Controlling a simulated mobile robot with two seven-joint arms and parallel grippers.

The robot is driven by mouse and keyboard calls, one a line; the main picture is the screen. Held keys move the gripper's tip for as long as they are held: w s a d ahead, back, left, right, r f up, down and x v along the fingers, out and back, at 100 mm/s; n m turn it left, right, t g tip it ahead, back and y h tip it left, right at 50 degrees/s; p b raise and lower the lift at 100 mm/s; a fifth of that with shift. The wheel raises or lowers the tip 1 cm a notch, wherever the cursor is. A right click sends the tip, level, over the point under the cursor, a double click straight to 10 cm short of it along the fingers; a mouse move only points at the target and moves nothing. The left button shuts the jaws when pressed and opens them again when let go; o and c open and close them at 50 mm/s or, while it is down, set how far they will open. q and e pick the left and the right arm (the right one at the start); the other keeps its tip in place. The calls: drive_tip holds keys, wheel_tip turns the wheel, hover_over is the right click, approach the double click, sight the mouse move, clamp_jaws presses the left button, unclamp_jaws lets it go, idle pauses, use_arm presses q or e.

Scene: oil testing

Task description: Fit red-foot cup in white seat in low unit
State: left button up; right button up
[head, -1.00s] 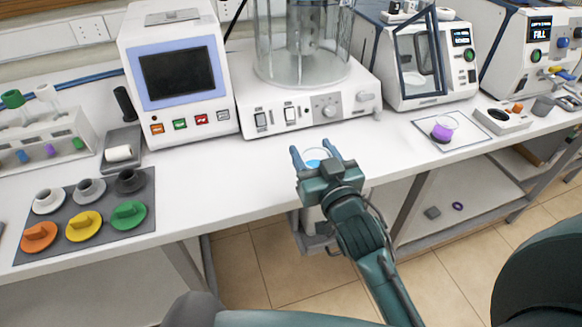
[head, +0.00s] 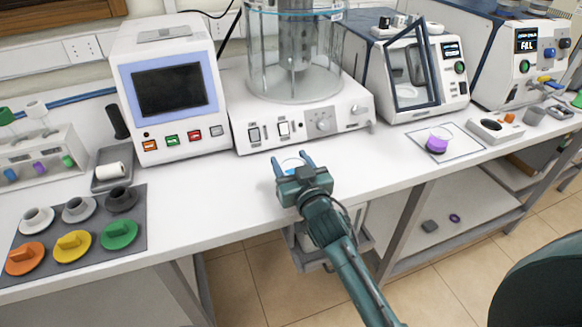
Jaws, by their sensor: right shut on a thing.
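My right gripper (head: 292,158) is over the front of the white bench, its two fingers pointing away from me. It is shut on a clear cup (head: 291,164) with blue liquid between the fingers. The gripper body hides the cup's lower part, so I cannot see its foot or its colour. A low white unit (head: 491,131) with a dark round opening stands at the right of the bench; I cannot tell whether this is the unit with the white seat. My left gripper is out of view.
A grey mat (head: 139,225) with several coloured and grey pieces lies at the left. A purple-filled cup (head: 437,145) stands on a pad. A glass-cylinder machine (head: 297,118), a screen unit (head: 126,65) and an open-door unit (head: 455,92) line the back. Bench between mat and pad is mostly clear.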

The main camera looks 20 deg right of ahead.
drive_tip(key=shift+f, duration=0.5)
drive_tip(key=shift+f, duration=0.1)
drive_tip(key=o, duration=1)
